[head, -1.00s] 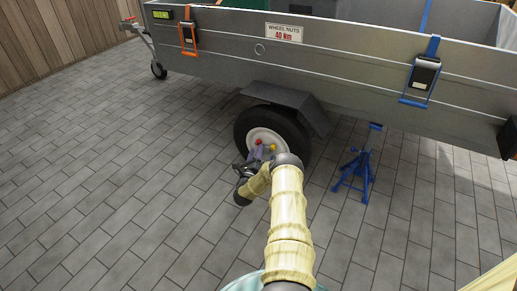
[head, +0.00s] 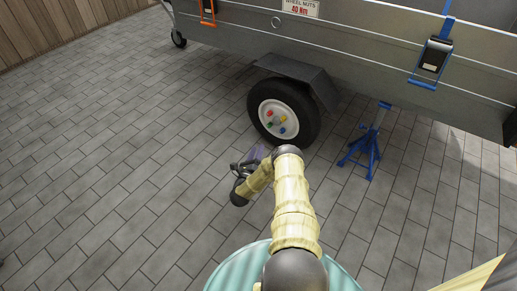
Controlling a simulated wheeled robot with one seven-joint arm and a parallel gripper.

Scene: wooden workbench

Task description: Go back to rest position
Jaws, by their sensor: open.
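My gripper (head: 256,156) is small in the head view, at the end of my bent arm, in front of and below the trailer wheel (head: 302,113). Purple-grey fingers show at its tip, partly hidden by the dark wrist. It is open, and I see nothing held in it. It appears apart from the wheel. The wheel has a black tyre and a white hub with several coloured nuts (head: 270,113) in red, yellow, green and blue.
The grey metal trailer (head: 370,45) spans the top. A blue jack stand (head: 362,150) stands under it, right of the wheel. An orange latch (head: 207,12) and a blue latch (head: 432,60) hang on its side. The paved floor (head: 110,150) at left is clear.

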